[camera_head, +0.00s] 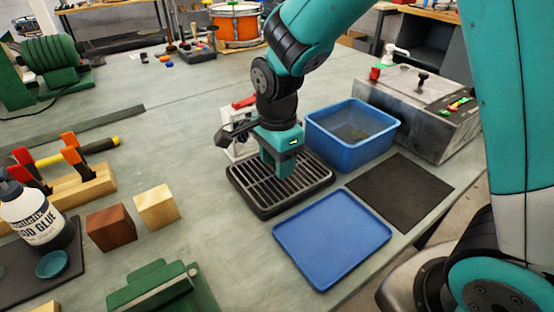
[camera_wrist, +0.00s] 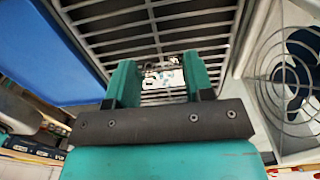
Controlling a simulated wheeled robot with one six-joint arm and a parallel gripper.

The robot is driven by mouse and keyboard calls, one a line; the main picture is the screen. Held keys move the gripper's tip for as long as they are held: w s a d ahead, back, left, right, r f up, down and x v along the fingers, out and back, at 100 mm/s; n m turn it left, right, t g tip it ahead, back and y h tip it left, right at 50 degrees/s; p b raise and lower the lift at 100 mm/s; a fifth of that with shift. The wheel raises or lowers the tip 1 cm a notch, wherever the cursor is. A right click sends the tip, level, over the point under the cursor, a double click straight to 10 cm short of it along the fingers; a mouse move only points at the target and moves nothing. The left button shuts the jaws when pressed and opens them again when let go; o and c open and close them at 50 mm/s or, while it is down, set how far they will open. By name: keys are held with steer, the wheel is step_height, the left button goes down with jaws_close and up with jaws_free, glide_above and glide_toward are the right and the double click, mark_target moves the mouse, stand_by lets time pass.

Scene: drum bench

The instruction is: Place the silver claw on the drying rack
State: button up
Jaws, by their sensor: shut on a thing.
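My gripper (camera_head: 279,170) points down over the drying rack (camera_head: 262,202), a black tray with metal bars. In the wrist view, my gripper (camera_wrist: 158,85) has its two green fingers on either side of a small silvery piece (camera_wrist: 168,77), which looks like the silver claw. The fingers are shut on it. The rack's bars (camera_wrist: 190,29) lie below. The claw is hidden behind the fingers in the head view, and I cannot tell whether it touches the bars.
A blue tub (camera_head: 345,150) with liquid stands right behind the rack. A blue tray (camera_head: 332,238) and a dark mat (camera_head: 400,192) lie to the right. A white box with a round fan guard (camera_wrist: 288,76) stands close beside the rack. Wooden blocks (camera_head: 157,207) stand left.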

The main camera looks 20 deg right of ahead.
steer(key=shift+f, duration=0.15)
steer(key=o, duration=0.9)
step_height(320, 180, up, 11)
steer(key=p, duration=0.1)
steer(key=s+a+r+n+y, duration=0.1)
steer(key=s+n+y, duration=0.1)
steer(key=s+n, duration=0.7)
steer(key=s+a+r+n+y, duration=0.1)
steer(key=s+a+n+y, duration=0.1)
steer(key=s+n, duration=0.7)
steer(key=n, duration=0.5)
steer(key=shift+s+a+r, duration=0.15)
steer(key=shift+a+r, duration=0.05)
steer(key=shift+a, duration=0.05)
